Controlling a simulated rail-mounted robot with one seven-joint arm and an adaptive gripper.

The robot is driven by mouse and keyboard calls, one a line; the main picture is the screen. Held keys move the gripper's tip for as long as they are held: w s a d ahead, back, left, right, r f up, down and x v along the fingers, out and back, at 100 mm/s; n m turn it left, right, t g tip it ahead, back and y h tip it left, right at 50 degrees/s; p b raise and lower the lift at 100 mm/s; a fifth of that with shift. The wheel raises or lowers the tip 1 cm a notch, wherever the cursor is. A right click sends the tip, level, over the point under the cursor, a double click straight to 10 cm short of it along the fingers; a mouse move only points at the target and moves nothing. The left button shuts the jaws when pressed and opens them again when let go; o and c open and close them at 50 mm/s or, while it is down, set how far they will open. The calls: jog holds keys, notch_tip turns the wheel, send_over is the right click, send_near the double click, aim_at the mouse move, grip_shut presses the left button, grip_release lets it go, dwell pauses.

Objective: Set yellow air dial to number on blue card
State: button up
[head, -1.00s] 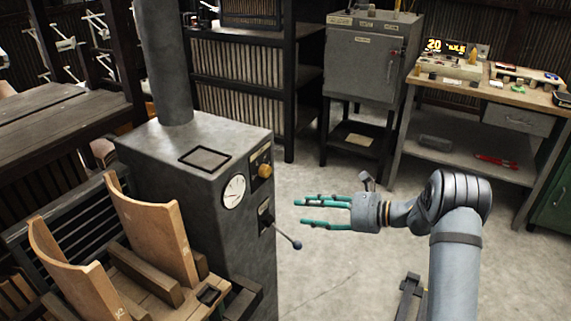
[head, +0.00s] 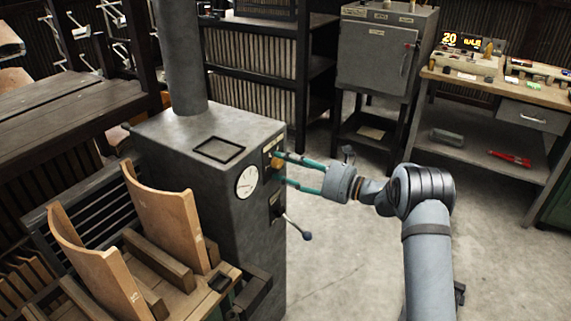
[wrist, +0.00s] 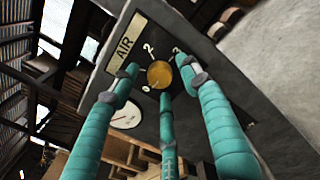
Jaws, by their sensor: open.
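The yellow air dial (head: 277,163) is on the right side face of the grey machine cabinet (head: 222,150). In the wrist view the round yellow dial (wrist: 159,74) sits below the AIR label (wrist: 125,42), with numbers such as 0, 2 and 3 around it. Its pointer setting is too small to read. My gripper (head: 281,168) has teal fingers, which are open and spread around the dial in the wrist view (wrist: 158,82). I cannot tell whether they touch it. I cannot make out a blue card.
A ball-ended lever (head: 306,235) sticks out below the dial. Curved wooden pieces (head: 172,215) stand at the left front. A workbench (head: 545,92) stands at the back right.

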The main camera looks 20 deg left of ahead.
jog(key=shift+a, duration=0.2)
jog(key=shift+c, duration=0.8)
jog(key=c, duration=1)
